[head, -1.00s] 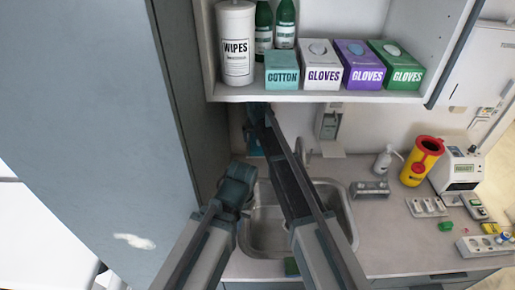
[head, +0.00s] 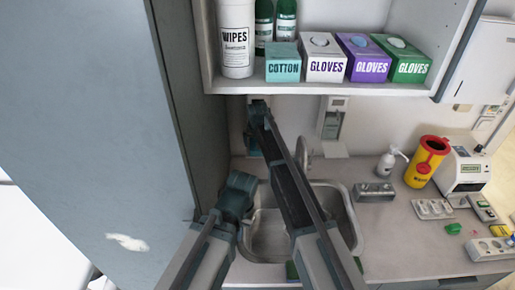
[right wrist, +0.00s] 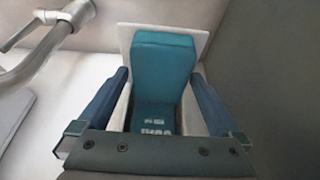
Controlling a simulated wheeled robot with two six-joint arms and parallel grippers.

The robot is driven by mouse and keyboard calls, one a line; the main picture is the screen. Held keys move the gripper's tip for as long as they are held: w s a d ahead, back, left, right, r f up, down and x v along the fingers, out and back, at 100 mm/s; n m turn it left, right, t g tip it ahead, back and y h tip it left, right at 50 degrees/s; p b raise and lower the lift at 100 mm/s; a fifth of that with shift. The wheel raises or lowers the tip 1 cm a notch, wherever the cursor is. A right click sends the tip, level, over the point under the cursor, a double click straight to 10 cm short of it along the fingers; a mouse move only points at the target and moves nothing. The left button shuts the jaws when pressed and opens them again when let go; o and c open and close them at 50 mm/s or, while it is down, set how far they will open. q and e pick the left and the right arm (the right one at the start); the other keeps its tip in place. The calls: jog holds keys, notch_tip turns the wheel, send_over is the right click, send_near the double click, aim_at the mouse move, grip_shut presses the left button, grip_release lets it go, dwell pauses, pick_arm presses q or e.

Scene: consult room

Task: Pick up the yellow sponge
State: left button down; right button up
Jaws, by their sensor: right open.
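I cannot make out a yellow sponge in either view. My right gripper (right wrist: 158,80) is open in the right wrist view. A teal block-like thing with pale print (right wrist: 163,62) shows between its two fingers, in front of a white plate. I cannot tell whether the fingers touch it. In the head view my right arm reaches past the sink to the back wall, and its gripper cannot be made out clearly. My left arm is bent at the left of the sink, and its gripper is not visible.
The sink (head: 350,228) with its faucet (head: 303,150) lies below my arms. A yellow container with red lid (head: 421,170), a pump bottle (head: 387,162) and devices stand on the right counter (head: 395,235). A shelf (head: 330,89) with boxes hangs above. A tall cabinet (head: 90,130) is at left.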

jog(key=shift+f+b, duration=0.25)
jog(key=shift+b, duration=0.05)
dwell(0.5)
jog(key=c, duration=1.2)
jog(key=shift+o, duration=0.2)
jog(key=shift+r, duration=0.15)
notch_tip(320, 180, up, 4)
jog(key=p, duration=0.4)
jog(key=shift+s+r+p, duration=0.15)
jog(key=shift+r+p, duration=0.05)
jog(key=shift+p, duration=0.2)
jog(key=s, duration=1.5)
jog(key=shift+s+r+p, duration=0.4)
